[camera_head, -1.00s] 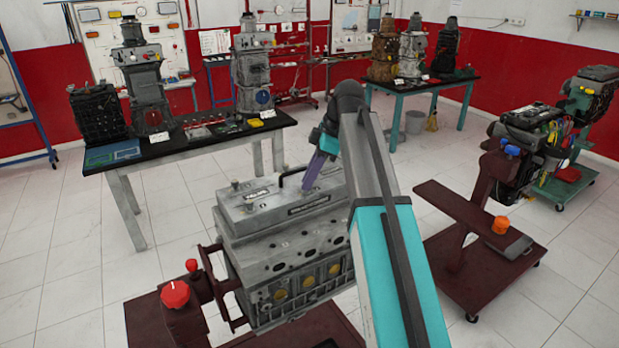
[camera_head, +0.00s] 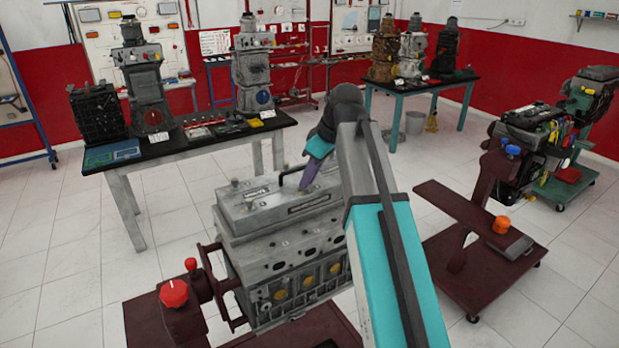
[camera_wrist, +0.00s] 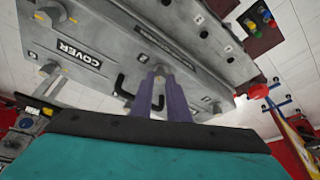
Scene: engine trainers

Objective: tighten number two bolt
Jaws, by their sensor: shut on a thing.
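My gripper (camera_head: 306,186) has purple fingers pointing down at the grey engine cover (camera_head: 257,218). In the wrist view, my gripper (camera_wrist: 160,74) has its fingertips together at the cover surface, shut on a bolt whose head they hide. A small yellow mark (camera_wrist: 143,58) sits beside the tips. The cover, lettered COVER, also shows in the wrist view (camera_wrist: 105,50). Two other bolts show on it, one upper (camera_wrist: 47,14) and one lower (camera_wrist: 46,70). The number of the held bolt cannot be read.
A black bent handle (camera_wrist: 124,88) rises from the cover close beside my fingers. The engine block (camera_head: 290,270) sits on a dark red stand with a red knob (camera_head: 174,293). Another stand (camera_head: 470,270) is at right. A bench with engine parts (camera_head: 190,140) stands behind.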

